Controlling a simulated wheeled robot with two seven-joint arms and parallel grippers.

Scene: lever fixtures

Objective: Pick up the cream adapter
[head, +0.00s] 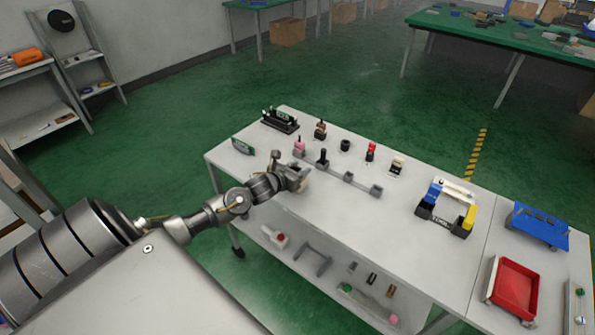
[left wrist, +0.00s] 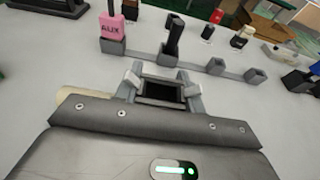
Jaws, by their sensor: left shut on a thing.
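My left gripper (head: 297,178) is low over the near part of the table. In the left wrist view, the left gripper (left wrist: 161,88) is shut on a dark box-shaped piece (left wrist: 162,91). A cream rounded edge (left wrist: 70,96) shows at the left of the gripper; I cannot tell whether it belongs to the held piece. My right gripper is not in view.
Just beyond the gripper lies a grey bar with sockets (head: 348,177). A pink AUX piece (head: 299,148) and a black piece (head: 323,157) stand at it. A red piece (head: 371,151) stands behind. A red tray (head: 515,285) and blue tray (head: 538,223) are right.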

